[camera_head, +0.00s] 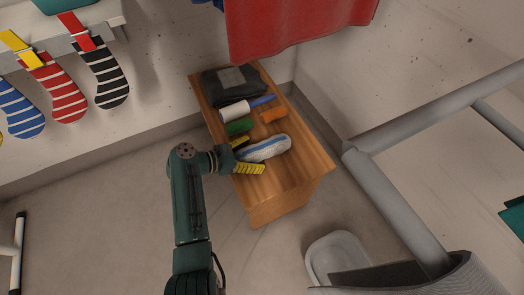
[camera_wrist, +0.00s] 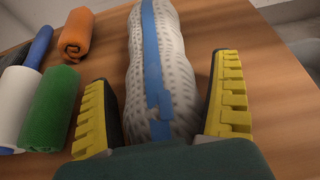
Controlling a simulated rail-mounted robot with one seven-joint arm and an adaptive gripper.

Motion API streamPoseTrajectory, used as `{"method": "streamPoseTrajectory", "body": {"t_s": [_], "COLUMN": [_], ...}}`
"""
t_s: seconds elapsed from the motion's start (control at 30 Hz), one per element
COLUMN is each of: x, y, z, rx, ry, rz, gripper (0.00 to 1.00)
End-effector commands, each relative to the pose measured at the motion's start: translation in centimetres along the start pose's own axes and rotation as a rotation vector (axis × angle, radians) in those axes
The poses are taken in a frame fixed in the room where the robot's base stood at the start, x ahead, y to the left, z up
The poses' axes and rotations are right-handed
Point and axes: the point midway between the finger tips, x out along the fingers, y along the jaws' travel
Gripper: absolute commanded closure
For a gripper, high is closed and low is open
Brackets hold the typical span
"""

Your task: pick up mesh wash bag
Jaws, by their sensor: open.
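The mesh wash bag (camera_head: 264,149) is a white, rounded, elongated bundle with a blue stripe, lying on a wooden cabinet top. My gripper (camera_head: 243,156) is open, with its yellow ridged fingers on either side of the bag's near end. In the wrist view the bag (camera_wrist: 158,65) runs lengthwise away from me between the two fingers of my gripper (camera_wrist: 160,110). Small gaps show between the bag and both fingers. The bag's nearest end is hidden behind the gripper body.
The wooden cabinet (camera_head: 300,170) also bears a green roll (camera_head: 238,127), an orange roll (camera_head: 273,115), a lint roller (camera_head: 236,111) with a blue handle, and a dark folded cloth (camera_head: 229,84). Striped socks (camera_head: 65,92) hang left. A red cloth (camera_head: 285,25) hangs above the back.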

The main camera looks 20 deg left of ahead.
Motion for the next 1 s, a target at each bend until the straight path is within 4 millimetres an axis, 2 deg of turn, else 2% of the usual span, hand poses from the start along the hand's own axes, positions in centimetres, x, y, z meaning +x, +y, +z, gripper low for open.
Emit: {"method": "streamPoseTrajectory", "body": {"t_s": [0.03,0.3,0.4,0.67,0.77,1.0], "x": [0.0,0.0,0.0,-0.2,-0.8,-3.0], "y": [0.0,0.0,0.0,0.0,0.1,0.0], "z": [0.0,0.0,0.0,0.3,1.8,7.2], "rx": [0.0,0.0,0.0,0.001,0.004,0.004], "ry": [0.0,0.0,0.0,-0.001,-0.001,-0.001], "rz": [0.0,-0.001,-0.001,0.0,0.001,0.0], "gripper": [0.12,0.63,0.79,0.79,0.79,0.79]}}
